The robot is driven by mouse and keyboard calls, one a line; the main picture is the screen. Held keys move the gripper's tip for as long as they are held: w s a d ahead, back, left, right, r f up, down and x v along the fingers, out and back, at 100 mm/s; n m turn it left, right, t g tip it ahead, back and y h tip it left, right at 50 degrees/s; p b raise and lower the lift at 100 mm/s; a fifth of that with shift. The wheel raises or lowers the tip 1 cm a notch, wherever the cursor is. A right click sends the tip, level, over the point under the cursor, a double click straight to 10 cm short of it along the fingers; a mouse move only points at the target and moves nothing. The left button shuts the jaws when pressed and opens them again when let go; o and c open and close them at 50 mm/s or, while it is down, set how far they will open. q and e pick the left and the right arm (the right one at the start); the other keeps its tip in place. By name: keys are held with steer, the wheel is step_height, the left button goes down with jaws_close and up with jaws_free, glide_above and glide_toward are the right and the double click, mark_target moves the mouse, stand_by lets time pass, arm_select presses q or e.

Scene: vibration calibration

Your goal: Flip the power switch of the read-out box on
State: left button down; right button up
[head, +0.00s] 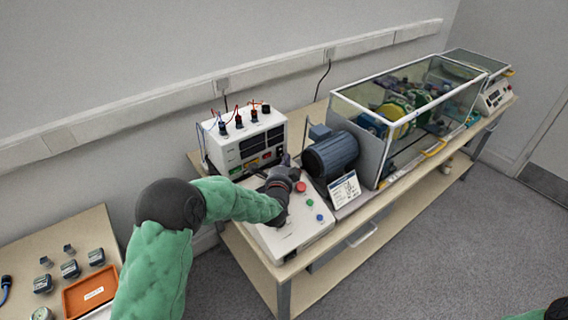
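The read-out box (246,140) is a white case with dark displays, coloured plugs on top and small green and red parts low on its front. It stands at the back left of the long bench. My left gripper (284,163) is dark and sits in front of the lower right of that front face, above the white sloped panel. Its fingers point toward the box; I cannot tell if they touch it or how far apart they are. The power switch is not clear to see; the gripper may cover it. My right gripper is out of view.
The sloped panel (285,239) has red, green and blue buttons just right of my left gripper. A blue motor (332,156) and a glass-walled enclosure (408,92) stand further right. A side table (88,227) at left holds small blocks and an orange tray (90,293).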

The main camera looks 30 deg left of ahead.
arm_select(q)
steer(key=shift+w+a, duration=0.15)
steer(key=shift+a, duration=0.15)
steer(key=shift+w+a+f+t+b, duration=0.1)
steer(key=shift+a+f+t+b, duration=0.25)
steer(key=shift+b, duration=0.55)
steer(key=shift+r+m, duration=0.15)
steer(key=shift+m, duration=0.15)
